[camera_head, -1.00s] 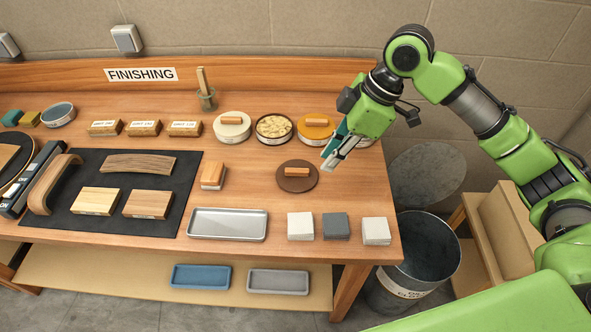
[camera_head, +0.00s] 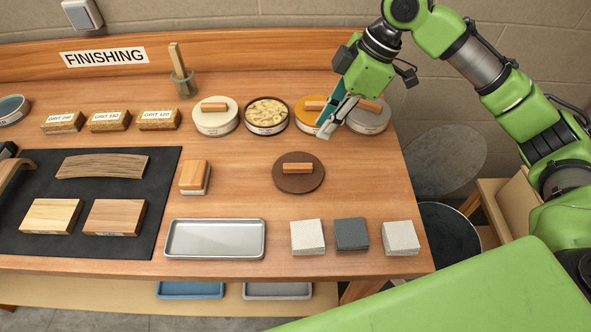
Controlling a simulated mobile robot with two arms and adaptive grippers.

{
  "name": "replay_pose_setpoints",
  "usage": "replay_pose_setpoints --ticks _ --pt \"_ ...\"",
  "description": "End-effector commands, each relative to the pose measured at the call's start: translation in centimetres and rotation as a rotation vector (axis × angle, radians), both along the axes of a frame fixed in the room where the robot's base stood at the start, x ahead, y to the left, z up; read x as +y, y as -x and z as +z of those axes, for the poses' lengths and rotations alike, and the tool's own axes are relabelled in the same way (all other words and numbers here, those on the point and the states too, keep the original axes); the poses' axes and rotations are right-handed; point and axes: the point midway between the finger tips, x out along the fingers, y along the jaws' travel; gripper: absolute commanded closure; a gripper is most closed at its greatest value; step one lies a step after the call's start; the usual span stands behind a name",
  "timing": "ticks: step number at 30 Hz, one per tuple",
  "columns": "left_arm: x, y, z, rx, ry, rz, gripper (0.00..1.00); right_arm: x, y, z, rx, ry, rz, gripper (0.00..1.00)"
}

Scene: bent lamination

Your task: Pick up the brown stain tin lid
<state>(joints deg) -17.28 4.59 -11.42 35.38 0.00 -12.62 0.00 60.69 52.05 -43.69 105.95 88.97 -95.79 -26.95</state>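The brown stain tin lid (camera_head: 287,181) lies flat on the bench, a dark brown disc with a light wooden handle (camera_head: 297,168) across its top. My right gripper (camera_head: 330,125) is above and beyond the lid, over the row of tins, in front of the orange-lidded tin and beside the grey-lidded one. It is apart from the brown lid. Its fingers overlap in this view, so I cannot tell whether they are open or shut. My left gripper is not in view.
Tins with white (camera_head: 214,123), orange (camera_head: 304,116) and grey (camera_head: 372,121) lids and an open tin (camera_head: 267,115) stand behind the lid. A wood-topped block (camera_head: 194,174) is left; a metal tray (camera_head: 215,239) and stacked pads (camera_head: 308,237) are in front. Bench around the lid is clear.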

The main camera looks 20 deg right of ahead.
Motion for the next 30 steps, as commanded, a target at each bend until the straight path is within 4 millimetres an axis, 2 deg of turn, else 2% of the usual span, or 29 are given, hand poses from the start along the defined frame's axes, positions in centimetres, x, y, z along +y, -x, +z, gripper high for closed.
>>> replay_pose_setpoints --ticks 12,19,25,30 --pt "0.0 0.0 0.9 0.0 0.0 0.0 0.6 2.8 -0.6 -6.6 0.002 -0.001 0.002 0.83" --pt "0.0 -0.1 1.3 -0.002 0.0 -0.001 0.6 3.4 -0.8 -8.1 0.003 0.0 0.001 0.83" --pt "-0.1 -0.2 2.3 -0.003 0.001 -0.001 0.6 4.6 -0.9 -10.8 0.004 0.0 0.001 0.83" --pt "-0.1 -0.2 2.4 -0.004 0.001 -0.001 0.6 5.1 -1.1 -12.2 -0.001 0.0 0.002 0.83"
